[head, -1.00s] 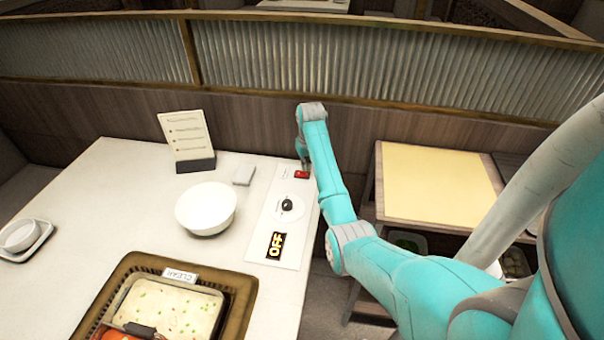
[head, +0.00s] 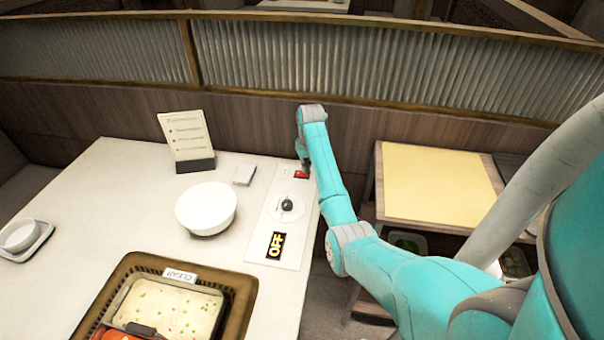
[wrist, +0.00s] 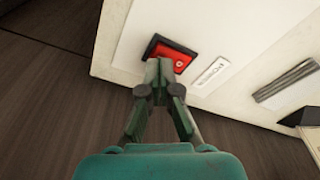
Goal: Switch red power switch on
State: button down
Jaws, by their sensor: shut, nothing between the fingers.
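The red power switch (head: 300,174) sits at the far end of a white control panel (head: 262,215) on the table's right side. In the wrist view the red switch (wrist: 173,56) lies in a black frame beside a "POWER" label. My gripper (wrist: 160,68) is shut and empty, its fingertips over the near side of the switch. I cannot tell if they touch it. In the head view my gripper (head: 304,160) points down at the switch and partly hides it.
A black knob (head: 287,204) stands between the switch and the display. A white bowl (head: 206,209), a menu stand (head: 187,142) and a brown tray (head: 238,287) with food are on the table. A wooden side table (head: 430,185) stands at right.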

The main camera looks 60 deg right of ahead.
aim_at(306, 174)
jog(key=shift+f, duration=0.8)
dwell(0.4)
jog(key=shift+r, duration=3.55)
